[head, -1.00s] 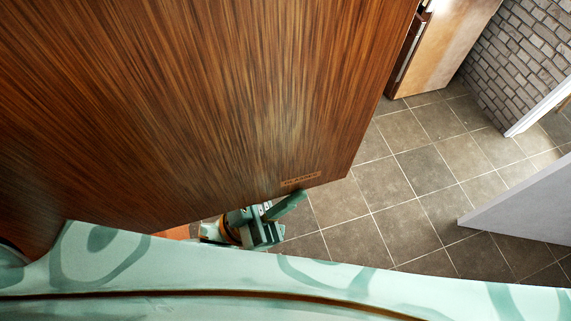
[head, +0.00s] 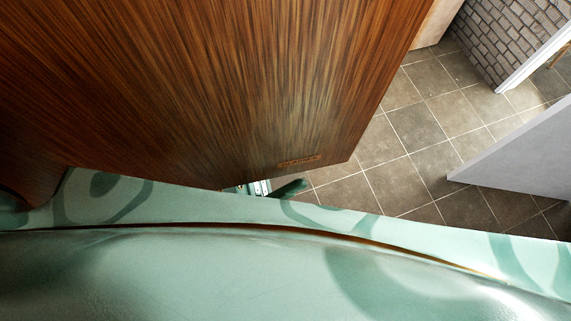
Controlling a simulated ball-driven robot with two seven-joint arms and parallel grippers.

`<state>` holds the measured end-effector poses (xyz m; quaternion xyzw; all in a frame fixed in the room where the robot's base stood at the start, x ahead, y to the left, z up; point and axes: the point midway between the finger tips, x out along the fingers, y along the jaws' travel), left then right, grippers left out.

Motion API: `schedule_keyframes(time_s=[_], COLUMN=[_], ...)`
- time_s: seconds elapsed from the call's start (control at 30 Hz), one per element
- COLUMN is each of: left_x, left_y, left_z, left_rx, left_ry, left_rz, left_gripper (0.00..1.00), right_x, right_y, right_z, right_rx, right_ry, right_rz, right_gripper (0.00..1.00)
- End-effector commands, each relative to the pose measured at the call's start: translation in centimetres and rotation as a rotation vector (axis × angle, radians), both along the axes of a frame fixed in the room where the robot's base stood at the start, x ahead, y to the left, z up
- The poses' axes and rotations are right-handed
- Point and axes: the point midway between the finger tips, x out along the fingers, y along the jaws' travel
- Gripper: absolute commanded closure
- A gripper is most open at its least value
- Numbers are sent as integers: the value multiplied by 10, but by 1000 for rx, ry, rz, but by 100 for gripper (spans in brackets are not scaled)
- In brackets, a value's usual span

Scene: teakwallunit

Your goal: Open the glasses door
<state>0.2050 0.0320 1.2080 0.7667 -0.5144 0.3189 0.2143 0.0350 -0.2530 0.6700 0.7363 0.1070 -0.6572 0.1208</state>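A large brown wood-grain panel (head: 220,80) fills the upper left and middle of the head view. It carries a small label plate (head: 299,161) near its lower right corner, too blurred to read. It appears to be the door. My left gripper (head: 275,188) shows only in part, just below the panel's lower edge by that corner. One dark green finger points right; the rest is hidden by the panel and by my own green body. Whether it touches the panel, and how far its fingers are apart, cannot be told. My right gripper is out of view.
Grey-brown floor tiles (head: 400,150) lie open to the right of the panel. A light wooden unit (head: 437,22) and a grey brick wall (head: 508,38) stand at the top right. A pale grey wall or partition (head: 520,155) juts in from the right edge.

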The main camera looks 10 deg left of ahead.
Motion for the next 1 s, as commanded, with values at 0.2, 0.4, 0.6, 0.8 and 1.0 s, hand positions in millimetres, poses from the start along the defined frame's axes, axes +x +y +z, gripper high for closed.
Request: schedule_keyframes(time_s=[0.2, 0.4, 0.6, 0.8, 1.0], left_x=[0, 0, -5, -19, -33], left_y=[0, 0, 12, 45, 80], left_z=[-1, -1, -17, -57, -93], left_rx=[2, 3, 6, 8, 6], left_ry=[0, 0, 3, 5, 4], left_rz=[1, 1, 0, 0, 0], left_gripper=[62, 62, 62, 62, 62], right_x=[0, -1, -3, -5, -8], right_y=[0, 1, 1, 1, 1], right_z=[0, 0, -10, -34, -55], right_rx=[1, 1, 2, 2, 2], right_ry=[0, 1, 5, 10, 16], right_rz=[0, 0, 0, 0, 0], right_gripper=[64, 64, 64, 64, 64])
